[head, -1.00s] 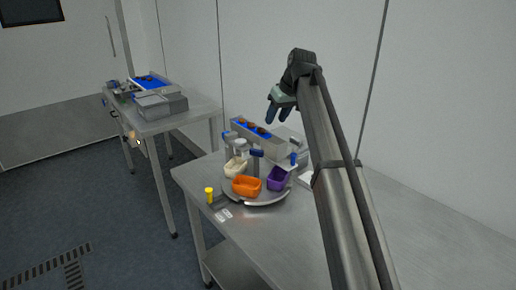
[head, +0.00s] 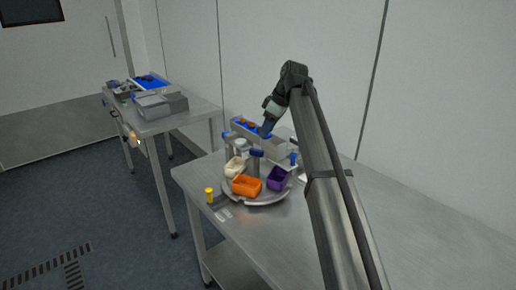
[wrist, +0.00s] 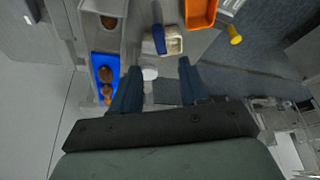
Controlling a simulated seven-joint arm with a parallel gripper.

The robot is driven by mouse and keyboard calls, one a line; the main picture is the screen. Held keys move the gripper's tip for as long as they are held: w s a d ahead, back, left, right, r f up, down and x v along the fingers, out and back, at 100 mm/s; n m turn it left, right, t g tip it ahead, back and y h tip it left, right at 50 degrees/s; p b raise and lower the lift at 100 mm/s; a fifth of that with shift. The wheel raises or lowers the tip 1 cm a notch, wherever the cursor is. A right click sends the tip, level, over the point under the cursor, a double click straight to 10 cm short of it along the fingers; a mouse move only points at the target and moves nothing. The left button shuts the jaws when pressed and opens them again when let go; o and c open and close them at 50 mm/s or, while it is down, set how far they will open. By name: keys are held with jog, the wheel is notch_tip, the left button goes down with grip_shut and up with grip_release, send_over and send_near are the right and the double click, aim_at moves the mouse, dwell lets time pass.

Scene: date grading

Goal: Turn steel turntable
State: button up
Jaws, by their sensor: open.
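The steel turntable (head: 262,202) is a round grey disc on the bench, with an orange bin (head: 246,186), a purple bin (head: 278,179) and a cream bin (head: 236,167) on it. A grey post with a dark blue top (head: 257,153) stands near its middle. My gripper (head: 266,129) is above the far side of the turntable, pointing down, touching nothing that I can make out. In the wrist view its two blue fingers (wrist: 159,68) are apart and empty. Between and beyond them show a white round lid (wrist: 149,74), the blue top and the cream bin.
A grey channel with a blue lining (head: 240,124) holding brown dates stands behind the turntable. A yellow knob (head: 209,194) is at the bench's left edge. A second table (head: 196,108) with grey boxes stands at the back left. The bench's right side is clear.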

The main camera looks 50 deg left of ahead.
aim_at(257, 150)
jog(key=x, duration=0.9)
grip_shut()
dwell(0.4)
jog(key=shift+s, duration=0.1)
